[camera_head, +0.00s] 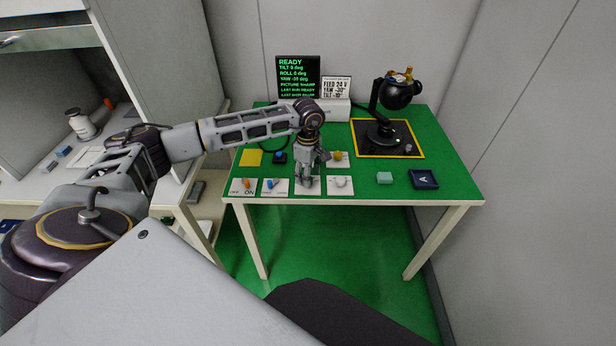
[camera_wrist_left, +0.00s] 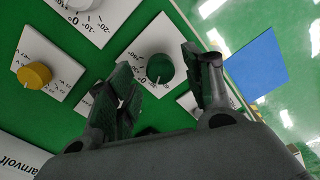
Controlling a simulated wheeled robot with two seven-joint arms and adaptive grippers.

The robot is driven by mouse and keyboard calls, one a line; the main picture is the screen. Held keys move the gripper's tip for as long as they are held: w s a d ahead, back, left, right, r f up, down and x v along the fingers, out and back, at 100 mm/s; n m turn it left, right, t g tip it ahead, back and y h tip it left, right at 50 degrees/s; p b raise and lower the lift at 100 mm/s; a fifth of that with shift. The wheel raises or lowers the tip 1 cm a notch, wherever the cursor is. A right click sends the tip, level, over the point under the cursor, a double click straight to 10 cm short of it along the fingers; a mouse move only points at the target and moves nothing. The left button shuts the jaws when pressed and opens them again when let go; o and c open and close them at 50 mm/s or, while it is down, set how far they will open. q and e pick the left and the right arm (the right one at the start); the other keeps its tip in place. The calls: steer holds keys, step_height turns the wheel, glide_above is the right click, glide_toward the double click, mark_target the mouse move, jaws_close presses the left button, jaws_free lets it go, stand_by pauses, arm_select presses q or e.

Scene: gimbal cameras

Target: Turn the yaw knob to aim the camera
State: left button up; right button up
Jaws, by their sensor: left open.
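My left gripper (camera_head: 308,184) points down over a white dial plate near the front of the green table, hiding much of that plate. In the left wrist view the gripper (camera_wrist_left: 158,62) is open, with a round dark green knob (camera_wrist_left: 160,68) in the gap between its fingertips. I cannot tell whether the fingers touch it. The knob has a white pointer line; I cannot read its label. The black camera (camera_head: 398,94) stands on its gimbal at the back right. My right gripper is not in view.
A white knob (camera_head: 340,182) and a yellow knob (camera_head: 338,156) sit on plates close to the gripper. A card (camera_head: 337,88) reads yaw -30°, tilt -10°. A teal block (camera_head: 384,178) lies right.

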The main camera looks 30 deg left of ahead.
arm_select(q)
step_height(320, 180, up, 10)
stand_by(0.6)
stand_by(0.5)
